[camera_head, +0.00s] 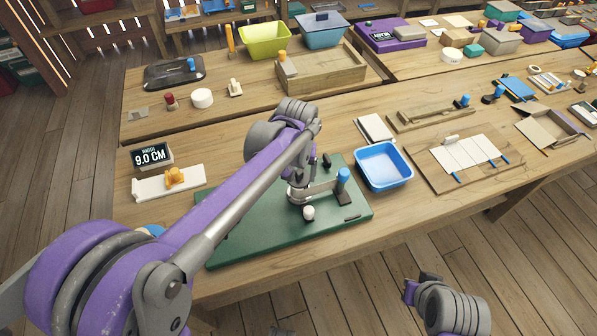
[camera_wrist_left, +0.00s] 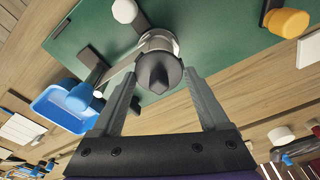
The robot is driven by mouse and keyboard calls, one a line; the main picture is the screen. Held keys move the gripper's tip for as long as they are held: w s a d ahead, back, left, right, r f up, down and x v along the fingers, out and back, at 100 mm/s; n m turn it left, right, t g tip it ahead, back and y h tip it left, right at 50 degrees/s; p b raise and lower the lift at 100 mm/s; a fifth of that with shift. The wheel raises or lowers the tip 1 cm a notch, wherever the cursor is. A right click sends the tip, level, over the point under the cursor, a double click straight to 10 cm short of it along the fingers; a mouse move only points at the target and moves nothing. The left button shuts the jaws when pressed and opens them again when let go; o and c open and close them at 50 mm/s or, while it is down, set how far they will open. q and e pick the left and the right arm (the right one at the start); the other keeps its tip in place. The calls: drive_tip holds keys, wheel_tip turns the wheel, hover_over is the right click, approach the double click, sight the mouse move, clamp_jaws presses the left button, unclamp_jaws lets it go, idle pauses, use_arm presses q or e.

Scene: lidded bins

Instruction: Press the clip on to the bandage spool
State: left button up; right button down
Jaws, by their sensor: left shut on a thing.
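My left gripper (camera_head: 301,190) points down over a green board (camera_head: 240,242). In the left wrist view its two fingers (camera_wrist_left: 159,78) are closed on a dark round piece with a pointed tip (camera_wrist_left: 157,72). That piece sits at a pale, silvery cylinder (camera_wrist_left: 158,42), which looks like the bandage spool; the fingers partly hide it from the head camera. I cannot tell whether the dark piece is the clip or touches the spool. A pale strip (camera_head: 322,187) runs from the cylinder to a blue-capped post (camera_head: 343,176). A white knob (camera_head: 308,213) stands in front.
A blue tray (camera_head: 384,166) stands right of the board. A white plate with an orange piece (camera_head: 175,178) and a 9.0 CM display (camera_head: 151,155) lie left. Part of my right arm shows at bottom right, without visible fingers. Bare table lies behind the board.

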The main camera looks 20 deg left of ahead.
idle(0.4)
use_arm(q)
drive_tip(key=o, duration=1.2)
drive_tip(key=shift+c, duration=0.2)
use_arm(e)
drive_tip(key=shift+r, duration=0.1)
use_arm(q)
drive_tip(key=shift+r+p, duration=2)
drive_tip(key=shift+r, duration=1.5)
use_arm(e)
drive_tip(key=r, duration=0.1)
drive_tip(key=w+r, duration=0.1)
drive_tip(key=r, duration=0.3)
drive_tip(key=shift+w, duration=0.35)
use_arm(q)
clamp_jaws()
